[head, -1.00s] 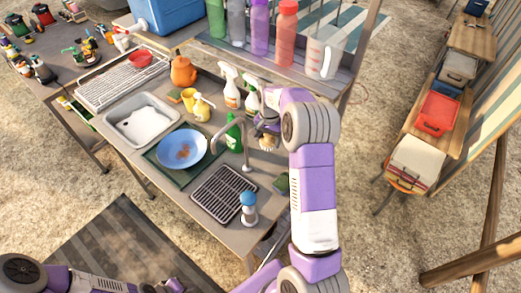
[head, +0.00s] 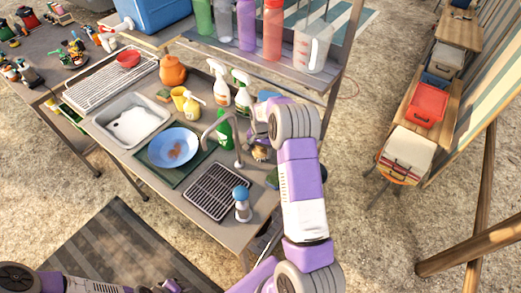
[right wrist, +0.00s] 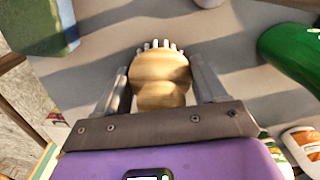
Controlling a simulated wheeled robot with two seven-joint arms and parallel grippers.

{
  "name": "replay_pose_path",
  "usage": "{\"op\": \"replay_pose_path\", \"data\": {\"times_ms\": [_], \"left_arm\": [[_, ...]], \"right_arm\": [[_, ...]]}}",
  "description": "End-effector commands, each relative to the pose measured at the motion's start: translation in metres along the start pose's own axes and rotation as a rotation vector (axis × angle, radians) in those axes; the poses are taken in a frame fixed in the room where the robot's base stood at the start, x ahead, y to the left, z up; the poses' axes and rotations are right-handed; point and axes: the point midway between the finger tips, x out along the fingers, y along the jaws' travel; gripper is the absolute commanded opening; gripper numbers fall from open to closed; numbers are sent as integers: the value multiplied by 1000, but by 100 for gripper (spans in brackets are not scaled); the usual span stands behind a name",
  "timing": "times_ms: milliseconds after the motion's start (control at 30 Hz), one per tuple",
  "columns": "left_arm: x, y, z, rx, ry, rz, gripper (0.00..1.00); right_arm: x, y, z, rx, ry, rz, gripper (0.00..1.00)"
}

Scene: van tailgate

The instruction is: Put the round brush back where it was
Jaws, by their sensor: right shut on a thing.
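The round brush (head: 261,153), with a pale wooden body and light bristles, is in my right gripper (head: 258,141) over the sink counter, right of the tap. In the right wrist view, the two fingers of the gripper (right wrist: 160,80) are shut on the sides of the brush (right wrist: 160,72), and its bristles point away toward the grey counter top. I cannot tell whether the bristles touch the counter. My left arm shows only at the bottom left; its fingers are out of view.
A green bottle (head: 225,130), the tap (head: 214,124) and spray bottles (head: 241,90) stand near the brush. A green sponge (head: 272,178), a blue-topped item (head: 241,200) and a black drain rack (head: 215,190) are in front. A shelf (head: 270,65) rises behind.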

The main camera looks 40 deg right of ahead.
Motion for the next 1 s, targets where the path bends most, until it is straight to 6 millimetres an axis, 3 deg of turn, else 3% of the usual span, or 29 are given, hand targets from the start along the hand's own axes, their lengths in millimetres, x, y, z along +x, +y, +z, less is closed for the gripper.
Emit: {"op": "replay_pose_path", "data": {"times_ms": [33, 67, 200, 500, 633, 1000], "left_arm": [[2, -1, 0, 0, 0, 0, 43], [2, -1, 0, 0, 0, 0, 43], [1, 0, 0, 0, 0, 0, 43], [1, 0, 0, 0, 0, 0, 43], [-2, 1, 0, 0, 0, 0, 43], [-7, 3, 0, 0, 0, 0, 43]], "right_arm": [[3, 0, 0, 0, 0, 0, 46], [3, 0, 0, 0, 0, 1, 74], [2, 0, 0, 0, -1, 1, 95], [1, 0, 0, 0, -1, 1, 96], [-8, 0, 0, 0, 1, -1, 96], [-85, -1, -1, -1, 3, -3, 96]]}}
